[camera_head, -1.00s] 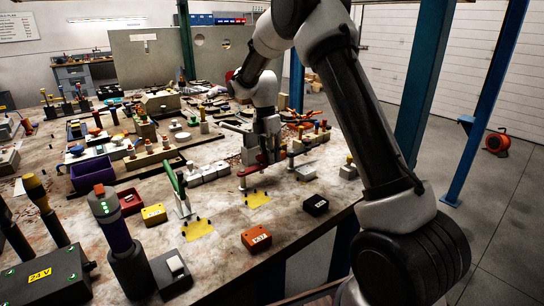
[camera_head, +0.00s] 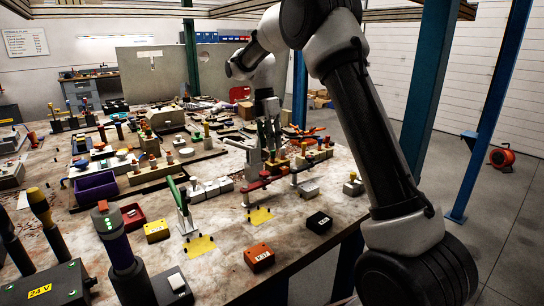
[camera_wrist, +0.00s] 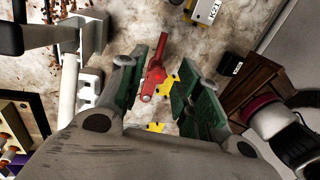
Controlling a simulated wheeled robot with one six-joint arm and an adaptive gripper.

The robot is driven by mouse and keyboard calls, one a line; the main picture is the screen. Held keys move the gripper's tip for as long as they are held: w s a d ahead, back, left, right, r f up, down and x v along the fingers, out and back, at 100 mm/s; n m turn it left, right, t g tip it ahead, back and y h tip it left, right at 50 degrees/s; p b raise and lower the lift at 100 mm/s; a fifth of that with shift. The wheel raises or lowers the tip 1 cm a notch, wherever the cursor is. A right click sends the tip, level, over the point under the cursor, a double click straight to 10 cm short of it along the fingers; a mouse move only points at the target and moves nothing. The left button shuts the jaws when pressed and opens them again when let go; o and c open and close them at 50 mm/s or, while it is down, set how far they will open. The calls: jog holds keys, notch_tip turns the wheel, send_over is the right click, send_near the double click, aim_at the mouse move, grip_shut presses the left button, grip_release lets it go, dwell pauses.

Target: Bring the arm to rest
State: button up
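My gripper (camera_head: 269,138) is over the far middle part of the workbench, pointing down. In the wrist view its two green-padded fingers (camera_wrist: 160,92) stand apart, with a clear gap between them. A red clamp handle (camera_wrist: 153,76) shows in that gap, seemingly below the fingers and not gripped. In the head view the clamp with its red arm (camera_head: 258,186) stands on the bench just in front of and below my gripper. My arm is bent, reaching from the lower right up and over the bench.
The workbench (camera_head: 225,234) is crowded with blocks and tools. An upright clamp with a green handle (camera_head: 178,195), an orange box (camera_head: 259,257) and a black box (camera_head: 319,222) stand near its front edge. A blue post (camera_head: 488,120) stands right. Open floor lies right of the bench.

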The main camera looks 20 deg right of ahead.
jog(key=shift+w+r, duration=0.1)
jog(key=shift+r, duration=0.4)
jog(key=s+d+r+m+t, duration=0.2)
jog(key=s+m, duration=0.5)
jog(key=s, duration=0.5)
jog(key=s+d+r+m+t, duration=0.2)
jog(key=s+m, duration=0.5)
jog(key=s, duration=0.6)
jog(key=s+d+r+m+t, duration=0.2)
jog(key=s+d+m, duration=0.2)
jog(key=s, duration=0.9)
jog(key=shift+d+m+y, duration=0.3)
jog(key=shift+d+m, duration=0.05)
jog(key=shift+m, duration=1.45)
